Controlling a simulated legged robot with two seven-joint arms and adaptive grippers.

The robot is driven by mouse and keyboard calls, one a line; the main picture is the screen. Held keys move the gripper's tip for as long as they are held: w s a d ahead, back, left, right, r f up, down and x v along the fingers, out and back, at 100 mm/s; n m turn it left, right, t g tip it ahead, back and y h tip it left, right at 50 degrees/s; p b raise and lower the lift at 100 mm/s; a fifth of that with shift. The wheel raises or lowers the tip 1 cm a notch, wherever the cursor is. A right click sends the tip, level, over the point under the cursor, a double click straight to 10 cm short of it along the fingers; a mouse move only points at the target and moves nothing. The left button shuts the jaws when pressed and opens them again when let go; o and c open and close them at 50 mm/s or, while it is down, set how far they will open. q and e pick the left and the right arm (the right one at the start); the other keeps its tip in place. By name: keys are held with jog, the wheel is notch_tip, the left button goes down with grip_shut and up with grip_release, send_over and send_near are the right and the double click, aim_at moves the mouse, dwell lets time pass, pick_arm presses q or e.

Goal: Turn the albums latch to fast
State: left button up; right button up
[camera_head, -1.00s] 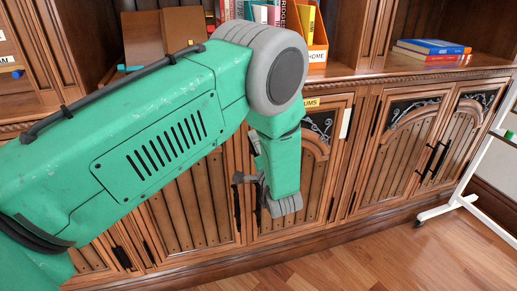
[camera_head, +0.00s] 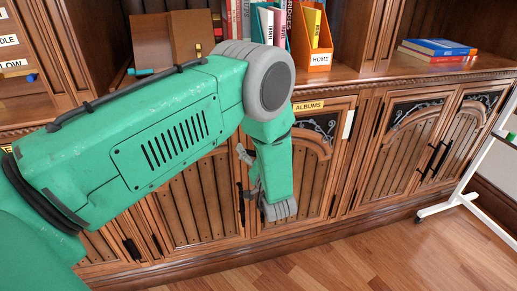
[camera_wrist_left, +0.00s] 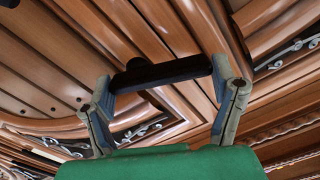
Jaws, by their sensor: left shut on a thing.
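The yellow ALBUMS label (camera_head: 308,106) sits above a wooden cabinet door (camera_head: 313,182) in the head view. My left gripper (camera_head: 247,172) is at the left edge of that door, with my green forearm in front of part of it. In the left wrist view, my left gripper (camera_wrist_left: 163,76) is shut on the dark albums latch (camera_wrist_left: 165,74). The latch is a black bar with a round boss, and a finger is at each of its ends. In the head view, the latch is mostly hidden by the gripper. My right gripper is not in view.
More cabinet doors with dark handles (camera_head: 433,160) are to the right. A white wheeled stand (camera_head: 463,198) is at the far right. An orange HOME file box (camera_head: 320,59) and books (camera_head: 438,48) rest on the counter. The wooden floor (camera_head: 400,262) in front is clear.

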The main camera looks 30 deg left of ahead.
pick_arm(q)
jog(key=n, duration=0.2)
jog(key=shift+s+a+f+n+p, duration=0.25)
jog(key=shift+a+f+n+p, duration=0.05)
jog(key=shift+f, duration=0.1)
jog(key=shift+f+n, duration=0.3)
jog(key=shift+n, duration=1)
jog(key=o, duration=1.1)
jog(key=shift+w, duration=0.15)
